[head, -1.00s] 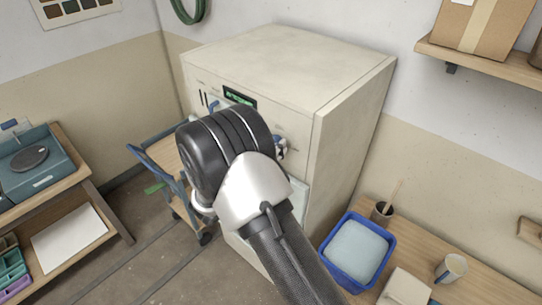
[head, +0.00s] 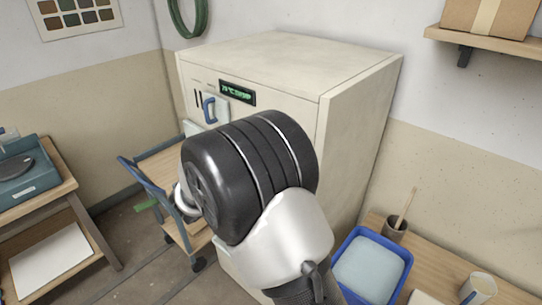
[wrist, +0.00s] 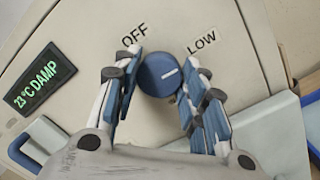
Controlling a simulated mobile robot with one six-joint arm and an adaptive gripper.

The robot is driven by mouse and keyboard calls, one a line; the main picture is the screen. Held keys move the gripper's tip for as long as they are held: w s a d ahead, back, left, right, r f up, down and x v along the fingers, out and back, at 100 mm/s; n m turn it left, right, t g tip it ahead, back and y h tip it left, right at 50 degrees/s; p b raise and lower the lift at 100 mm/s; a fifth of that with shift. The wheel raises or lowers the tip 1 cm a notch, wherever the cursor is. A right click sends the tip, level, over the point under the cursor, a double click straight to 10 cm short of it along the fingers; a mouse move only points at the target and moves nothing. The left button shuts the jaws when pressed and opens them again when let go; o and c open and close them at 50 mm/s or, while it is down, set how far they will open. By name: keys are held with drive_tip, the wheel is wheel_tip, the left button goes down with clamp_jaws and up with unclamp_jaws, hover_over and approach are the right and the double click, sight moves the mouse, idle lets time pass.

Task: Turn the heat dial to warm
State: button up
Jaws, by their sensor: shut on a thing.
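The heat dial (wrist: 160,75) is a round blue knob with a white pointer line on the front of the cream cabinet (head: 300,65). The labels OFF and LOW stand above it in the wrist view; no warm label shows. The pointer line lies to the right of the knob's centre, slanting up towards the LOW side. My gripper (wrist: 163,74) is shut on the dial, one blue-padded finger on each side. In the head view my wrist hides the dial and the fingers.
A green display (wrist: 40,80) reads 23°C DAMP, and a blue handle (head: 209,110) sits below it. A wooden cart (head: 165,165) stands left of the cabinet.

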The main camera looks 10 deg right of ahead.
drive_tip(key=m+g+b, duration=0.1)
drive_tip(key=m+b, duration=0.4)
drive_tip(key=m, duration=0.4)
drive_tip(key=m+g+b, duration=0.1)
drive_tip(key=m+b, duration=0.4)
drive_tip(key=m, duration=0.4)
idle(0.4)
drive_tip(key=o, duration=1.1)
drive_tip(key=shift+c, duration=0.2)
drive_tip(key=shift+a, duration=0.1)
